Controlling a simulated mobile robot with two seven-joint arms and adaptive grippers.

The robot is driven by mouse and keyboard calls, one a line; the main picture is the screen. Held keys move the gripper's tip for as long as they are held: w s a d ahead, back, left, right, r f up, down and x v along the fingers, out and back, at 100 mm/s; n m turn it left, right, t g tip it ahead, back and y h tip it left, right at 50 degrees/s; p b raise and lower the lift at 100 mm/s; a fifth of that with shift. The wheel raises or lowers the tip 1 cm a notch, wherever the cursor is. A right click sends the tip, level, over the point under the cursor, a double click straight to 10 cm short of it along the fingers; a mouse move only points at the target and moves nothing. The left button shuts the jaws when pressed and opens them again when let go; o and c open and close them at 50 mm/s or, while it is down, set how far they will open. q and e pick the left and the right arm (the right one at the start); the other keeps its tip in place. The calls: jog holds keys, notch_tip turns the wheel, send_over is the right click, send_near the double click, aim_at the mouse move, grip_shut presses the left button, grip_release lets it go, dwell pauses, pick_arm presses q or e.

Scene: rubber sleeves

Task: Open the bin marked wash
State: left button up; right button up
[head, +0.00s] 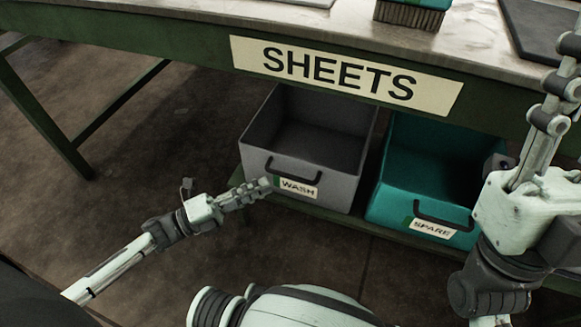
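The grey bin marked WASH (340,191) is on the low green shelf under the table, in the head view's middle. Its top is open and its inside looks empty where I can see; its back is under the table edge. A dark bar handle (294,163) is on its front, above the label. My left gripper (266,186) reaches from the left to the front of this bin, its fingertips by the label's left end and just below the handle's left end. I cannot tell whether they touch. My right gripper (560,88) points up at the right edge, partly cut off.
A teal bin marked SPARE (385,205) stands close to the right of the grey bin. A sign reading SHEETS (345,77) is on the table's green front edge above. A brush (410,12) and a dark flat item (535,30) lie on the tabletop. Floor at left is clear.

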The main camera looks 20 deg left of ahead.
aim_at(288, 174)
pick_arm(q)
jog(key=x, duration=0.7)
jog(key=shift+w+d+f, duration=0.15)
jog(key=shift+w+f, duration=0.05)
jog(key=shift+w, duration=0.15)
grip_shut()
